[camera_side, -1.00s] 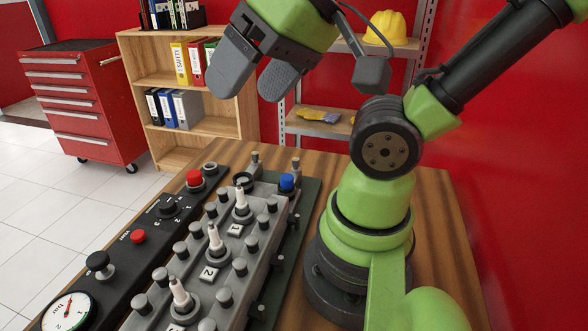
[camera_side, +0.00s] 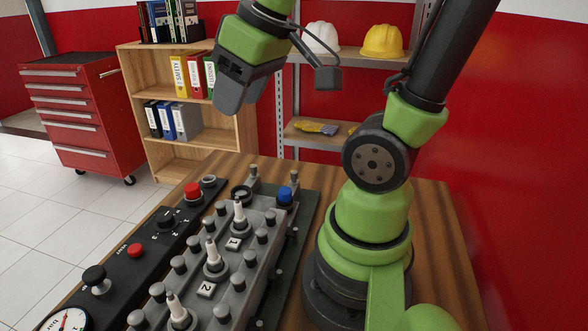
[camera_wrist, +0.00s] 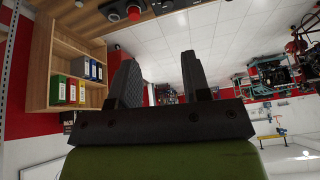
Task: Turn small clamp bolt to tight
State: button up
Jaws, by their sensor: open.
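The engine trainer (camera_side: 240,262) is a grey block with several round bolts and three white-tipped plugs on top, on the wooden table. Small upright fasteners (camera_side: 253,172) stand at its far end, and others show along its right side. I cannot tell which one is the small clamp bolt. My gripper (camera_side: 244,108) is high above and beyond the far end of the trainer, apart from everything. In the wrist view its two fingers (camera_wrist: 160,68) are spread with nothing between them. The trainer block is not clearly visible in the wrist view.
A black control panel (camera_side: 130,268) with red buttons (camera_side: 192,190), a knob and a gauge (camera_side: 68,322) runs along the trainer's left side. A blue cap (camera_side: 285,194) sits at its far right corner. A bookshelf (camera_side: 195,145) and red tool cabinet (camera_side: 85,115) stand behind.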

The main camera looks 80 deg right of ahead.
jog(key=w+d+f+n+g, duration=0.1)
jog(key=d+f+n+g, duration=0.4)
jog(key=d, duration=0.6)
jog(key=n, duration=0.2)
send_near(294, 172)
notch_tip(294, 172, down, 9)
jog(key=shift+w+f, duration=0.1)
grip_shut()
